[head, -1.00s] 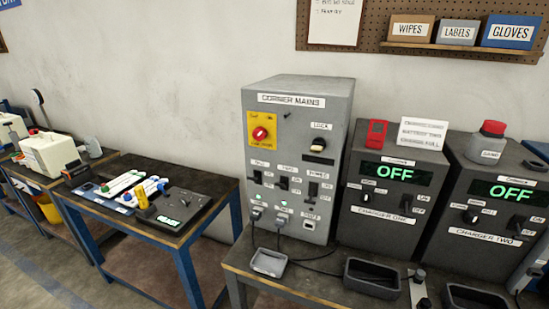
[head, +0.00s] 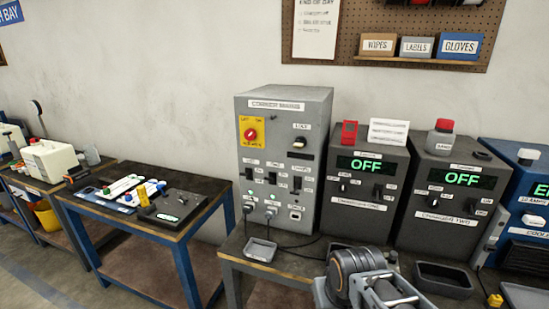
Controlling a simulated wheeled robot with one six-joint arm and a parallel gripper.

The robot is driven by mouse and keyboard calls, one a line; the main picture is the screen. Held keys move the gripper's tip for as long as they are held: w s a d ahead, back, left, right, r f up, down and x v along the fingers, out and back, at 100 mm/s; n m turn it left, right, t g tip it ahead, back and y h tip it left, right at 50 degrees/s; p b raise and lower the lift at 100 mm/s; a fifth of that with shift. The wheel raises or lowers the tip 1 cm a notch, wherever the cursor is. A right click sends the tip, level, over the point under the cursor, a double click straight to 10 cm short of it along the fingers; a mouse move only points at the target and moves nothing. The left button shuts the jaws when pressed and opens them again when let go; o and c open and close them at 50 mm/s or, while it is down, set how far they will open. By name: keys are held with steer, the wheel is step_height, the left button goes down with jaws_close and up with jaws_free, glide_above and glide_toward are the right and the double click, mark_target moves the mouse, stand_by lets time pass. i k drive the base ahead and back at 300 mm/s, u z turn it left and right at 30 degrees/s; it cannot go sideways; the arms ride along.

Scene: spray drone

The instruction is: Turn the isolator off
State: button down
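The isolator is a red rotary knob (head: 251,134) on a yellow plate, high on the left of the front of a grey cabinet (head: 318,112) labelled "CORNER MAINS". The plate's small lettering is too blurred to read for the knob's setting. Nothing blocks the knob. Part of my arm shows at the bottom edge, right of centre, well below and to the right of the knob. My gripper's fingers are not visible.
Charger one (head: 370,207) and charger two (head: 442,222) stand right of the cabinet, both showing "OFF". A small grey tray (head: 260,250) and cables lie in front of the cabinet. A lower bench (head: 150,228) stands left. The air before the knob is clear.

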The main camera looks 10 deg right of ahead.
mark_target(249, 135)
steer(key=u, duration=0.1)
steer(key=k, duration=0.25)
steer(key=u, duration=0.45)
steer(key=i, duration=0.9)
steer(key=u, duration=0.6)
